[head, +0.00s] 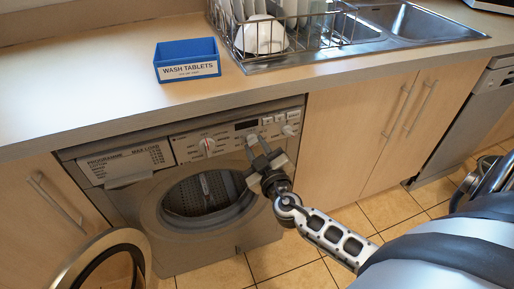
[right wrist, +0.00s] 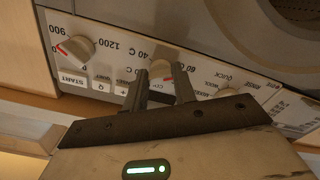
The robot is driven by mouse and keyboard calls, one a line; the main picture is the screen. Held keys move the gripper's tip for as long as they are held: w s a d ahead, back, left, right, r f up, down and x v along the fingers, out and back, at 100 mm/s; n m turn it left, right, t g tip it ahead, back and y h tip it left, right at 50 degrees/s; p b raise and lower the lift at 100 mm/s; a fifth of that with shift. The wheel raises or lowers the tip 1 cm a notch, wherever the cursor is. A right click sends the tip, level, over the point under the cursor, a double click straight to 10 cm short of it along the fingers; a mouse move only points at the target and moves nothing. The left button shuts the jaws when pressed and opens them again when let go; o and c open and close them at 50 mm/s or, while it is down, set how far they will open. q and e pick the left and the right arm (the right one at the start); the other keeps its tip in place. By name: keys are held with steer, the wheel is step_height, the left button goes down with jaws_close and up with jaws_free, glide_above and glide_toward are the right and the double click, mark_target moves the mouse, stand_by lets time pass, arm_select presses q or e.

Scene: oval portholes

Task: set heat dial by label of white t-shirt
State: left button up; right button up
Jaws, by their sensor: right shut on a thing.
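The heat dial (right wrist: 160,70) is a pale knob on the washing machine's panel, with "40 C" lettering beside it, upside down in the right wrist view. My right gripper (right wrist: 159,88) has one finger on each side of this dial and is shut on it. In the head view the right gripper (head: 263,158) reaches the panel from the front right and covers most of the dial. The washing machine (head: 225,230) stands under the counter. The dial's exact pointer setting is hard to read. No white t-shirt or its label is in view. My left gripper is not in view.
The spin dial (right wrist: 77,49) and programme dial (right wrist: 228,93) sit either side of the heat dial. The machine's round door (head: 140,240) hangs open at the lower left. A blue wash tablets box (head: 187,60) and a dish rack (head: 300,35) stand on the counter (head: 90,90).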

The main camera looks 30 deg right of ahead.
steer(key=shift+n, duration=0.3)
steer(key=n, duration=1.7)
steer(key=shift+r+b, duration=0.3)
steer(key=shift+b, duration=0.05)
steer(key=n+p, duration=0.1)
steer(key=n, duration=0.5)
steer(key=shift+p, duration=0.3)
steer(key=o, duration=1)
